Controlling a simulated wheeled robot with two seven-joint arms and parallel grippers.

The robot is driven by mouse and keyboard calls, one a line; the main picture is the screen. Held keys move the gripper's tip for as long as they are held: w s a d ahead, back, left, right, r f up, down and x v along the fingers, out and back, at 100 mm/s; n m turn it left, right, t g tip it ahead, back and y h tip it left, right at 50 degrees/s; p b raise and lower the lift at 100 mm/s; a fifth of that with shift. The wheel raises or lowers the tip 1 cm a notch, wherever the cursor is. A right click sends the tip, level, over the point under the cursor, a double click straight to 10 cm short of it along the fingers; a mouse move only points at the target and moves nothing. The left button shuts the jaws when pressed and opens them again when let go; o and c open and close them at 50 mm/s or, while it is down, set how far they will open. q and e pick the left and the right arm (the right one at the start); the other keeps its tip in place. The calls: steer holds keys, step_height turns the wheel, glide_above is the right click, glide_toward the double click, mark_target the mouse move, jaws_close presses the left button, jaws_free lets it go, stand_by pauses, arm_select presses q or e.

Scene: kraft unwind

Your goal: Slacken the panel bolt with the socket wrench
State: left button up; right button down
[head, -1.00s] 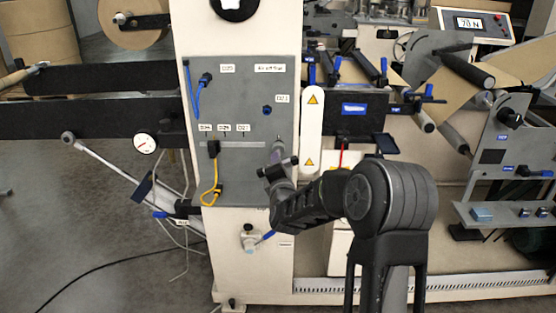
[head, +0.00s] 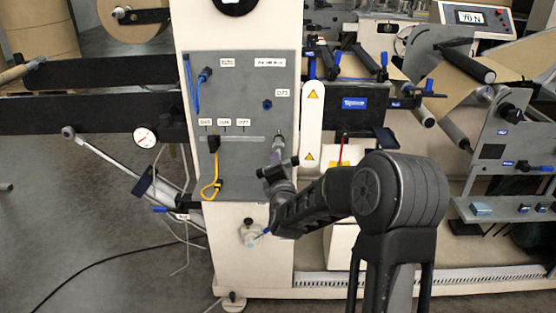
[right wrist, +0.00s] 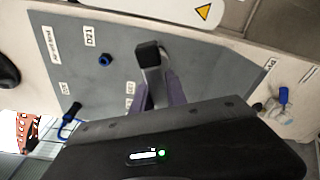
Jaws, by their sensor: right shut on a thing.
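The grey panel (head: 238,85) is on the cream machine column. A blue bolt-like head (head: 267,104) sticks out of its right half beside a small label; it also shows in the right wrist view (right wrist: 105,60). My right gripper (head: 278,150) is at the panel's lower right edge, below and slightly right of the blue head. In the right wrist view its purplish fingers (right wrist: 160,92) are shut on a grey tool with a black square end (right wrist: 147,52), which looks like the socket wrench. The tool is apart from the blue head. Its lower part is hidden. My left gripper is not in view.
A white strip with warning triangles (head: 312,125) stands right of the panel. Rollers and brown web are at right.

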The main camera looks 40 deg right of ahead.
steer(key=shift+v, duration=1.05)
steer(key=shift+a, duration=0.1)
steer(key=shift+w, duration=0.1)
